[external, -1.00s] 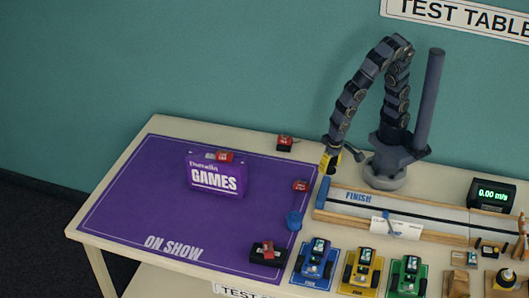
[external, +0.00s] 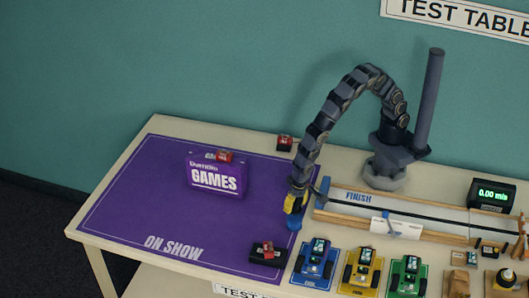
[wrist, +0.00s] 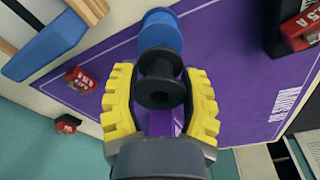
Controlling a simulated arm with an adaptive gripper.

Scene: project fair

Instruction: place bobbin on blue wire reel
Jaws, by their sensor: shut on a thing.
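My gripper (external: 296,205) has yellow fingers and is shut on a black bobbin. The wrist view shows the bobbin (wrist: 160,82) between the fingers, with its round, holed end facing the camera. The blue wire reel (wrist: 160,32) stands just beyond the bobbin in the wrist view, partly covered by it. In the external view the blue wire reel (external: 294,224) is on the right side of the purple mat, directly below the fingertips. The bobbin cannot be made out there, and I cannot tell whether it touches the reel.
The wooden-railed finish track (external: 400,212) lies to the right. A black box with a red item (external: 268,253) is in front of the reel, beside a blue model car (external: 318,258). The purple GAMES box (external: 215,178) stands left. The mat between is clear.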

